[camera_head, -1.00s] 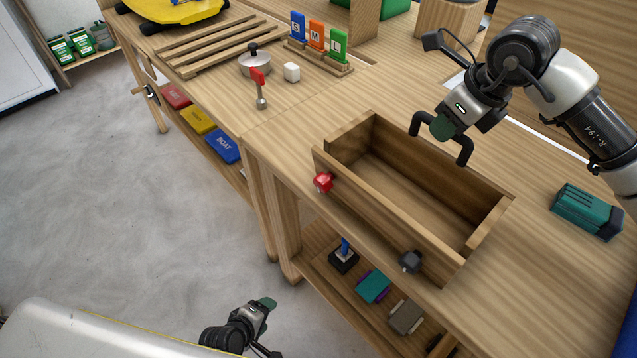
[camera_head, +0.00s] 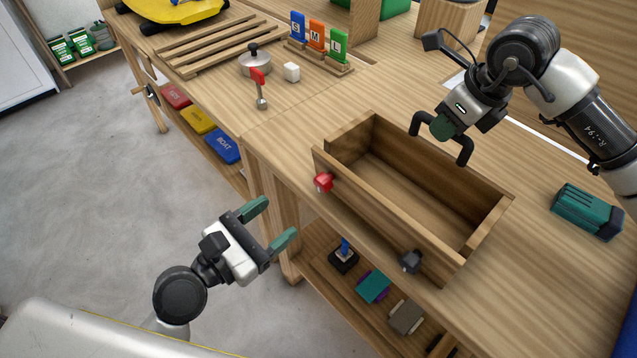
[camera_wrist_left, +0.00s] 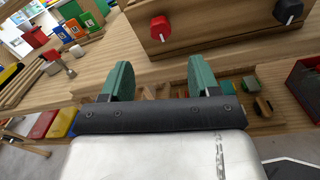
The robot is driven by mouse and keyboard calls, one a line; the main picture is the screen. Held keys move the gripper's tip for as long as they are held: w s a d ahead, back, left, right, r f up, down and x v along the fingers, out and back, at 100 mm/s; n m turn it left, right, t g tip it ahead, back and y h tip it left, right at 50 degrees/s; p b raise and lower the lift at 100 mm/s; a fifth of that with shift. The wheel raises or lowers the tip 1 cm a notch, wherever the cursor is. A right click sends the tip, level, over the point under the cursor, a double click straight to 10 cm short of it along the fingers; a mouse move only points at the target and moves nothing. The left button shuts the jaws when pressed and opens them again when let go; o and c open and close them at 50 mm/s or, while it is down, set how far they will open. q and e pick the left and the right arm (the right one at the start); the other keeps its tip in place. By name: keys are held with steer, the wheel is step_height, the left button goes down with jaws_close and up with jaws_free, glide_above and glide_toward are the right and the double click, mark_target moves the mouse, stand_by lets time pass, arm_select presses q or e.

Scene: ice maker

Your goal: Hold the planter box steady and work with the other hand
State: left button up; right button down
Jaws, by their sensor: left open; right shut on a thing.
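The wooden planter box (camera_head: 385,208) stands open and empty on the bench near its front edge. Its front wall carries a red knob (camera_head: 323,182) and a black knob (camera_head: 411,261). The front wall also shows in the left wrist view (camera_wrist_left: 222,30), with the red knob (camera_wrist_left: 160,28) and black knob (camera_wrist_left: 288,10). My right gripper (camera_head: 441,135) is at the box's far wall, shut on a dark bracket-like handle there; the exact contact is partly hidden. My left gripper (camera_head: 270,224) is open and empty, in front of the bench, left of and apart from the box.
A teal block (camera_head: 587,211) lies right of the box. A pot (camera_head: 255,60), red-handled tool (camera_head: 259,88), white cube (camera_head: 291,72) and letter blocks (camera_head: 317,37) stand farther back. The lower shelf (camera_head: 320,290) holds several small items. Floor at left is clear.

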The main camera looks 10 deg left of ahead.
mark_target(319, 186)
arm_select(q)
steer(key=x, duration=1)
steer(key=shift+w+d, duration=0.25)
steer(key=c, duration=0.9)
steer(key=shift+c, duration=0.2)
